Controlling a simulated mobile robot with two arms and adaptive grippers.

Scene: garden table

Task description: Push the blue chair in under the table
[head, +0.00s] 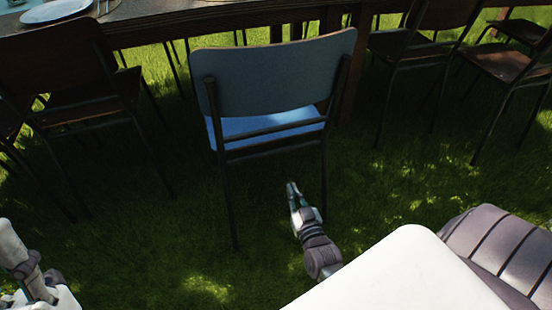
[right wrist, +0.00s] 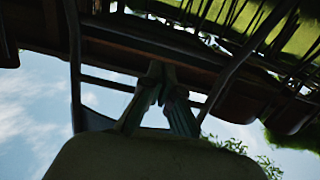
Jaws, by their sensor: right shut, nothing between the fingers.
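The blue chair (head: 275,78) stands upright on the grass with its backrest toward me, in front of the long table (head: 230,15). Its lighter blue seat (head: 262,128) shows below the backrest, on the table side. The backrest's top right overlaps the table edge in the picture; how far the seat is under the table is hidden. My right gripper (head: 291,187) is shut and empty, low behind the chair between its rear legs in the picture. In the right wrist view its fingertips (right wrist: 164,75) meet in front of dark chair framing; contact cannot be told. My left gripper is not in view.
A brown chair (head: 62,65) stands to the left of the blue one. More brown chairs (head: 412,45) stand to the right. A table leg (head: 352,85) rises just right of the blue chair. A plate (head: 55,11) lies on the table. Grass (head: 160,225) nearer me is clear.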

